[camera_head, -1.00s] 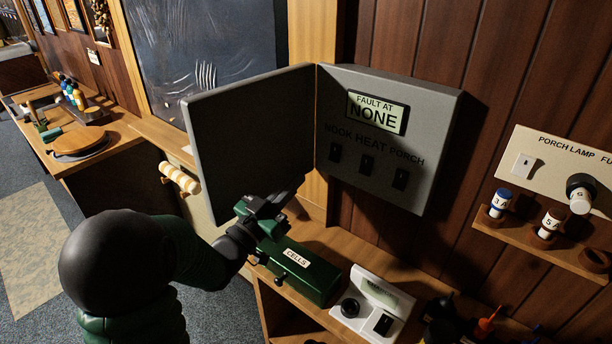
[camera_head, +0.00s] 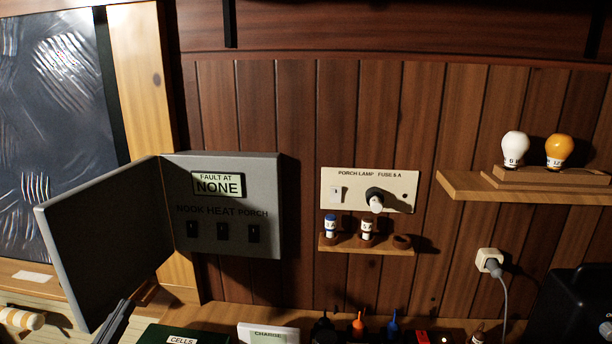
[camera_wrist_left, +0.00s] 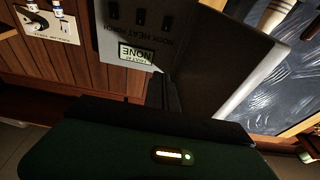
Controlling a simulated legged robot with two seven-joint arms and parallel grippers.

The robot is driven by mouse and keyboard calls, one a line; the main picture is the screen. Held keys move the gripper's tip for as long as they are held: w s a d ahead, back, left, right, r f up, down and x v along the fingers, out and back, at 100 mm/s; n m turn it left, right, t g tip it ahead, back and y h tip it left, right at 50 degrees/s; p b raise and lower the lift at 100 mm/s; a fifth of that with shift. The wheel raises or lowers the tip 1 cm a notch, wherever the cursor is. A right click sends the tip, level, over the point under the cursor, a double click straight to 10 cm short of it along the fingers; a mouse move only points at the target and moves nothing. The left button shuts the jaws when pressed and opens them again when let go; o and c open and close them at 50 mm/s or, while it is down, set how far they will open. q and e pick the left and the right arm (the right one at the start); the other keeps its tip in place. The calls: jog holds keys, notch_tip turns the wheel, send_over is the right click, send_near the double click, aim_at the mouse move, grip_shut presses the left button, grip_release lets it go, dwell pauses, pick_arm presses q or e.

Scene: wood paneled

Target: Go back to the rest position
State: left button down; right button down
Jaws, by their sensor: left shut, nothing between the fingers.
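My left gripper (camera_head: 117,320) shows at the bottom left of the head view, in front of the lower part of the grey box's open door (camera_head: 108,240). It is shut and empty. In the left wrist view, which is turned upside down, its dark fingers (camera_wrist_left: 170,95) point toward the grey box (camera_wrist_left: 125,40). My right gripper is in neither view. The grey box (camera_head: 262,210) hangs on the wall with its door swung out to the left. Its display (camera_head: 218,185) reads "FAULT AT NONE", above three dark switches.
A porch lamp panel (camera_head: 390,190) and a small fuse shelf (camera_head: 350,246) are right of the box. A shelf (camera_head: 465,187) with two bulbs is farther right. The green CELLS box (camera_head: 150,336) and white CHANGE device (camera_head: 262,330) stand low, near my gripper.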

pick_arm(q)
jog(key=d+f+g+y, duration=0.1)
jog(key=d+f+g, duration=0.15)
jog(key=f, duration=0.25)
jog(key=d+f+n+g+y, duration=0.1)
jog(key=d+f+g, duration=0.1)
jog(key=f+g, duration=0.3)
jog(key=d+f+g+y, duration=0.1)
jog(key=d+f+g, duration=0.1)
jog(key=f, duration=0.4)
jog(key=s+d+f+g, duration=0.4)
jog(key=s+d+f, duration=0.1)
jog(key=s, duration=0.3)
jog(key=s+d+f+g+h, duration=0.1)
jog(key=s+d+f+g, duration=0.3)
jog(key=s, duration=0.5)
jog(key=shift+d+f+g+h, duration=0.3)
jog(key=shift+d+f+g, duration=0.1)
jog(key=shift+d, duration=0.15)
jog(key=shift+w+a, duration=0.15)
